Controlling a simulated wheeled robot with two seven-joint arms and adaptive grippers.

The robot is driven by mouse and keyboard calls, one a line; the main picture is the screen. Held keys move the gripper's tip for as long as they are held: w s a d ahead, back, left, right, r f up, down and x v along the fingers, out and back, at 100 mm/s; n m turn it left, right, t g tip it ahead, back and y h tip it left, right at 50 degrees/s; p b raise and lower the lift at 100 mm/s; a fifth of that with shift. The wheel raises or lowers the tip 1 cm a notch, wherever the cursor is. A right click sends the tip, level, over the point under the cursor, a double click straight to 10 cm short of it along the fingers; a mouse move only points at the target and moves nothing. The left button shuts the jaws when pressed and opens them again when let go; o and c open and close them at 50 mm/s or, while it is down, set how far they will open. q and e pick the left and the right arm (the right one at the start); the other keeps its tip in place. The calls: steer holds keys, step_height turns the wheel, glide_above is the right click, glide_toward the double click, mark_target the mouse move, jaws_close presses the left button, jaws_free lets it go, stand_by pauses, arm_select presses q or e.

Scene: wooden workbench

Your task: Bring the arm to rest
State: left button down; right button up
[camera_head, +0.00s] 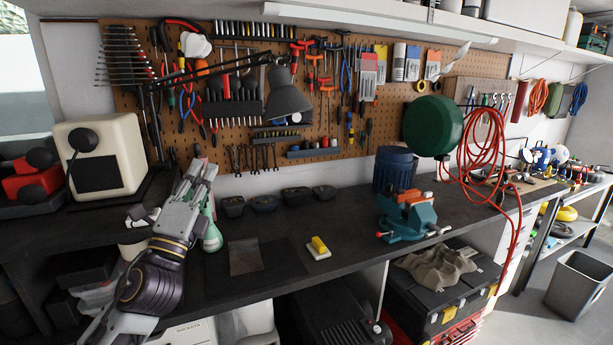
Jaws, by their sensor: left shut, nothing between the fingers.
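My left gripper (200,170) is in the camera_head view at the left, with its arm coming up from the lower left edge. Its fingers point up and away, above the dark workbench (290,240). The fingers are shut with nothing between them. A green and white spray bottle (211,236) is just right of the gripper's wrist, partly hidden behind it. I cannot tell whether they touch. My right gripper is not in view.
A cream box-shaped machine (105,155) stands left of the gripper. A desk lamp (287,98) hangs behind it, before the tool pegboard (345,125). A yellow-handled block (318,247) and a teal vise (408,215) are to the right. The bench between them is mostly clear.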

arm_select(q)
steer(key=s+a+f+n+g+y, duration=0.1)
steer(key=a+f+n+g+y, duration=0.15)
steer(key=f+n, duration=0.55)
steer(key=s+a+f+n+g+y, duration=0.1)
steer(key=a+f+n+g+y, duration=0.2)
steer(key=f, duration=0.8)
steer(key=a+f+n+g+y, duration=0.1)
steer(key=f+n+g+y, duration=0.2)
steer(key=f+n+g, duration=0.5)
steer(key=s+d+f+n+g+h, duration=0.2)
steer(key=s+d+f+g, duration=0.15)
steer(key=s+f, duration=0.8)
steer(key=s+d+f+n+g+h, duration=0.2)
steer(key=s+f+n+g, duration=0.15)
steer(key=s+f, duration=0.8)
step_height(320, 180, down, 35)
steer(key=s+g, duration=0.2)
steer(key=s+a+f, duration=0.2)
steer(key=s+f, duration=0.7)
steer(key=s, duration=0.2)
steer(key=s+a+f+m+g, duration=0.1)
steer(key=s+a+f, duration=0.2)
steer(key=s+f, duration=0.7)
steer(key=shift+s+a+y, duration=0.25)
steer(key=shift+s+y, duration=0.1)
steer(key=shift+y, duration=0.1)
